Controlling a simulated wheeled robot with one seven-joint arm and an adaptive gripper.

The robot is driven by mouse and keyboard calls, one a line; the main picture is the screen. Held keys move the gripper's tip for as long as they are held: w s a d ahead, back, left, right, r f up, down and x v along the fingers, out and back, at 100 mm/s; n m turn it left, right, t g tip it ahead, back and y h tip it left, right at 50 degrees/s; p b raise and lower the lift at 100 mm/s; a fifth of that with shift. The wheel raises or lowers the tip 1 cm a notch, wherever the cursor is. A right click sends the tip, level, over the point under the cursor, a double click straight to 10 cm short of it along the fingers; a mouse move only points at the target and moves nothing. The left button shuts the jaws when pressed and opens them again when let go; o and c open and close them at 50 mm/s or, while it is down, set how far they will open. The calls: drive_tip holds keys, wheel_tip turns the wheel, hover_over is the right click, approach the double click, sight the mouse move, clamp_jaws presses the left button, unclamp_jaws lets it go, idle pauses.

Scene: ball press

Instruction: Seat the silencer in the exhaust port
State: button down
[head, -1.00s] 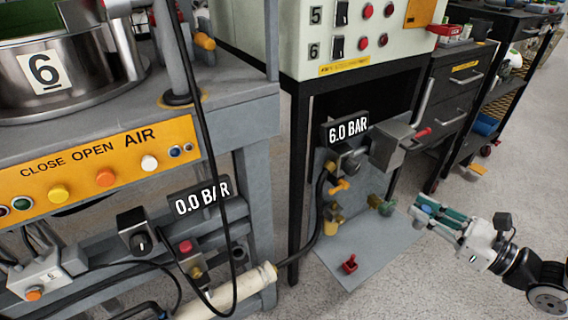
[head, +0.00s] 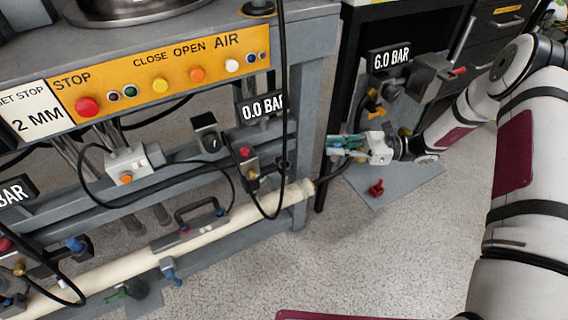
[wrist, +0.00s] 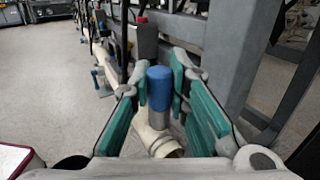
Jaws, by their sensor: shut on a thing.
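The silencer (wrist: 159,90) is a blue cylinder with a grey lower part. It stands between the green pads of my gripper (wrist: 162,98) in the wrist view. My gripper (head: 338,146) is shut on it, and in the head view only a bit of blue shows at the fingertips. My gripper is in the air, right of the press frame's leg. A valve block with a red button (head: 246,154) and a brass fitting (head: 252,181) is on the frame to its left. The red button (wrist: 141,20) also shows beyond the silencer in the wrist view. I cannot make out the exhaust port.
A cream pipe (head: 245,215) runs along the frame's lower rail; its end (wrist: 168,150) shows below the silencer. A black hose (head: 284,90) hangs past the valve block. A grey floor plate (head: 405,185) holds a red part (head: 376,187). Open floor lies in front.

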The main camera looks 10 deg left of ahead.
drive_tip(key=a+b, duration=0.1)
drive_tip(key=a, duration=0.3)
drive_tip(key=a+f+b, duration=0.1)
drive_tip(key=a, duration=0.4)
drive_tip(key=a+b, duration=0.1)
drive_tip(key=a, duration=0.3)
drive_tip(key=shift+s+a+f, duration=0.15)
drive_tip(key=shift+s+f, duration=0.05)
drive_tip(key=shift+s, duration=0.2)
drive_tip(key=shift+a+f+b, duration=0.1)
drive_tip(key=shift+f+b, duration=0.85)
drive_tip(key=shift+f, duration=0.75)
drive_tip(key=shift+f, duration=0.2)
drive_tip(key=c, duration=1.8)
unclamp_jaws()
drive_tip(key=shift+r, duration=0.15)
drive_tip(key=shift+d+r, duration=0.1)
drive_tip(key=shift+d, duration=0.2)
drive_tip(key=d+p, duration=0.1)
drive_tip(key=d, duration=0.6)
drive_tip(key=d+p, duration=0.1)
drive_tip(key=d, duration=0.3)
drive_tip(key=shift+w+d+p, duration=0.2)
drive_tip(key=shift+w+p, duration=0.15)
drive_tip(key=shift+w, duration=0.05)
